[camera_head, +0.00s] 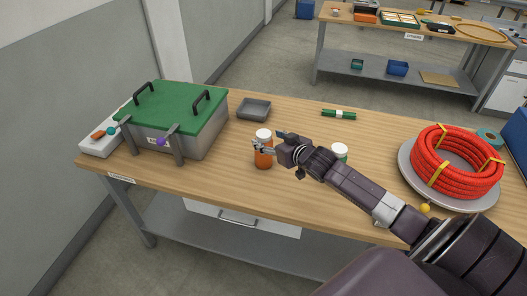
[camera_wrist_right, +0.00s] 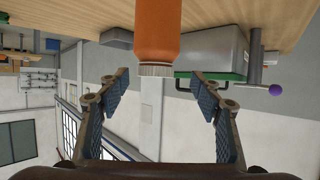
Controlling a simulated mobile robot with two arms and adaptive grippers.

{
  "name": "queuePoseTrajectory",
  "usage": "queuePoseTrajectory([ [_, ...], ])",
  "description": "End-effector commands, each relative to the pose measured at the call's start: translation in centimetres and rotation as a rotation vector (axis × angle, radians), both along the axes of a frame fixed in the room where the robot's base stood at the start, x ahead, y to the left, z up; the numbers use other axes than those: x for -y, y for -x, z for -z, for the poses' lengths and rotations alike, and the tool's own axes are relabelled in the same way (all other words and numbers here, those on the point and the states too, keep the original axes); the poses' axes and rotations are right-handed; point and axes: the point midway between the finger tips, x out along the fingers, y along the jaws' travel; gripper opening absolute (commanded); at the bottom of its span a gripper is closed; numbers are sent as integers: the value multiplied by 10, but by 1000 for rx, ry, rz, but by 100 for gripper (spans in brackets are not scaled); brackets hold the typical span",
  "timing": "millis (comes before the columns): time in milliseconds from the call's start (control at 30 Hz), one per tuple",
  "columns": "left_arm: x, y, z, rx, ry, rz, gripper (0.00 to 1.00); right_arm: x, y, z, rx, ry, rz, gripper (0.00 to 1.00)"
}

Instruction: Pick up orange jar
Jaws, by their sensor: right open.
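The orange jar (camera_head: 263,159) with a white lid stands upright on the wooden table, near its front edge. My right gripper (camera_head: 262,146) is at the jar's upper part, coming from the right. In the right wrist view, which is upside down, the jar (camera_wrist_right: 157,30) is ahead of the open fingers (camera_wrist_right: 160,75), its ribbed lid in line with the gap between them. Each finger shows clear space beside the lid. I cannot tell whether any part touches the jar. My left gripper is not in view.
A metal box with a green lid (camera_head: 175,103) stands left, and a grey tray (camera_head: 254,109) behind the jar. A green roll (camera_head: 339,114) lies behind; red conduit (camera_head: 456,161) is coiled at right.

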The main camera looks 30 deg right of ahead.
Motion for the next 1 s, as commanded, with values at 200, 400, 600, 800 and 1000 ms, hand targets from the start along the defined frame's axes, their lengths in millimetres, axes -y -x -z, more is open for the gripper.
queuePoseTrajectory([
  [200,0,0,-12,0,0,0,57,7,-22,4,-1,1,2,59],
  [400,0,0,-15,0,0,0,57,8,-41,14,-1,0,1,59],
  [600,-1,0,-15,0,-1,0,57,8,-46,18,-2,0,0,59],
  [800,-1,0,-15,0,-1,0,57,8,-46,18,-2,1,0,56],
  [1000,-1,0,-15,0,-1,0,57,8,-46,18,-2,1,0,34],
])
